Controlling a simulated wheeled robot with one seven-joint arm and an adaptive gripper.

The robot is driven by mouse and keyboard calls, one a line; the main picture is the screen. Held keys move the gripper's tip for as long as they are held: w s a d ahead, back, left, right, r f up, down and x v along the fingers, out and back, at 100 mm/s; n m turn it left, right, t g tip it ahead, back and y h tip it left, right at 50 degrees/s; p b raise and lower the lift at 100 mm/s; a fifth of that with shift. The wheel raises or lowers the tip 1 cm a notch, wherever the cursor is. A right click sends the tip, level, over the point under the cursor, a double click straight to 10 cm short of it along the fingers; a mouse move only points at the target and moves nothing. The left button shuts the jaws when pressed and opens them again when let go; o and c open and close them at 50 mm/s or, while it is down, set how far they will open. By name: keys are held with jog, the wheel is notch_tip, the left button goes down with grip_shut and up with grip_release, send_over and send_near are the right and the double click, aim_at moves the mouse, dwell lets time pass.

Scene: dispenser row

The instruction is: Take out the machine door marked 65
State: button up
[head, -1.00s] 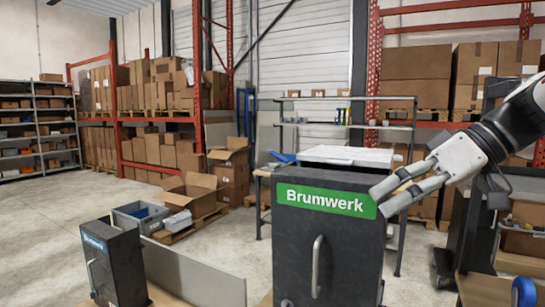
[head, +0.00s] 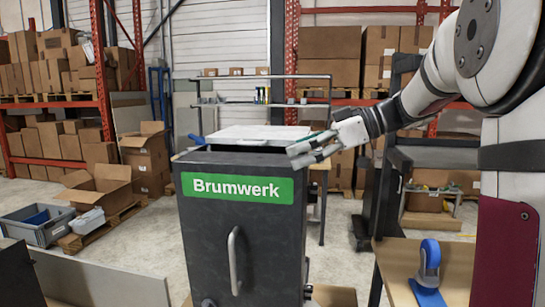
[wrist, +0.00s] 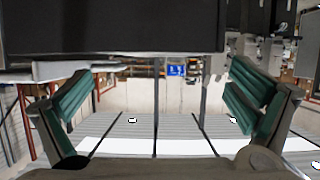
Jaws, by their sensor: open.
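A dark grey machine (head: 245,240) with a green "Brumwerk" label (head: 237,188) stands in the middle of the head view. Its front door has an upright pale bar handle (head: 234,260), with a round lock-like part low at the left. I can read no 65 on it; its lower part is cut off by the frame. My gripper (head: 300,155) is open and empty, pointing left at the machine's top right edge; contact cannot be told. In the wrist view its green-padded fingers (wrist: 160,100) stand wide apart with nothing between them.
A wooden table (head: 400,255) with a blue tape dispenser (head: 428,265) stands at right. A grey panel (head: 95,280) is at lower left, beyond it a grey bin (head: 38,228) and open cartons (head: 100,188). A shelf rack (head: 262,104) stands behind the machine. Floor is clear between.

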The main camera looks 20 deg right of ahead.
aim_at(268, 159)
jog(key=p+x, duration=0.1)
jog(key=x, duration=0.5)
jog(key=shift+w+a+f, duration=0.15)
jog(key=shift+a, duration=0.15)
jog(key=shift+c, duration=0.2)
jog(key=c, duration=1.8)
jog(key=shift+c, duration=0.5)
jog(key=shift+r, duration=0.35)
jog(key=shift+c, duration=0.4)
jog(key=shift+r, duration=0.75)
jog(key=shift+a+r, duration=0.15)
jog(key=shift+r, duration=0.6)
